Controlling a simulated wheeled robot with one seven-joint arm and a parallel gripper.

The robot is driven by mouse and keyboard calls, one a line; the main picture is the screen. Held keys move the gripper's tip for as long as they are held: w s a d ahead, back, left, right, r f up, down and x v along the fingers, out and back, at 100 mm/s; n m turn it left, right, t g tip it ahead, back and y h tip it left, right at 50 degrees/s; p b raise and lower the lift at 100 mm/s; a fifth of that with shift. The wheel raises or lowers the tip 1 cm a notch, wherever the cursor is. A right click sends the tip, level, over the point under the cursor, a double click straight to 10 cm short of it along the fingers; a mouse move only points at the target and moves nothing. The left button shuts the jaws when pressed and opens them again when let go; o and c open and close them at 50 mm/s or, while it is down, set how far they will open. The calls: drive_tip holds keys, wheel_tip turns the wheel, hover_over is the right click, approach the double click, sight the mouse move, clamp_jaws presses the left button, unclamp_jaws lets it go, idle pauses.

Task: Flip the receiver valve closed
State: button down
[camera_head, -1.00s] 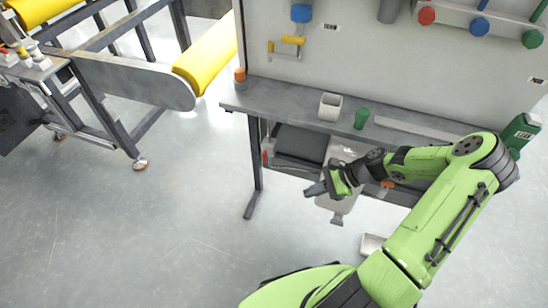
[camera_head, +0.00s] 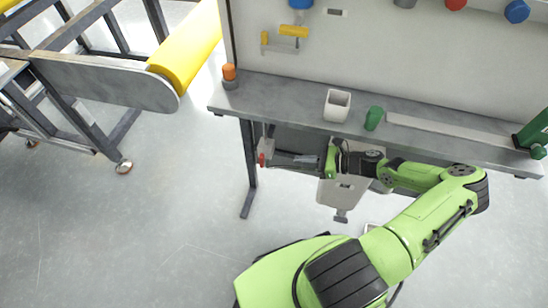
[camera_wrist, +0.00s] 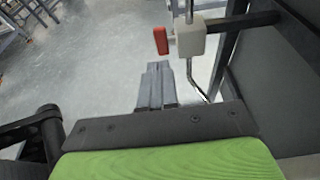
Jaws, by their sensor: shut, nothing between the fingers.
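The receiver valve shows in the wrist view as a pale grey block with a red handle (camera_wrist: 160,40) on its left side, on a dark bar. In the head view the red handle (camera_head: 262,160) is small, under the left end of the bench. My gripper (camera_wrist: 155,68) is shut and empty, its fingertips a little below the red handle in the wrist picture, with a gap between them. In the head view my gripper (camera_head: 299,160) is under the bench, to the right of the valve and pointing left toward it. I cannot tell the valve's exact setting.
The workbench (camera_head: 290,97) overhangs my arm. A dark bench leg (camera_head: 249,170) is left of the valve.

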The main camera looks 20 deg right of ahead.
sight(264, 160)
drive_tip(key=b+x, duration=0.3)
drive_tip(key=x, duration=0.7)
drive_tip(key=shift+f, duration=0.1)
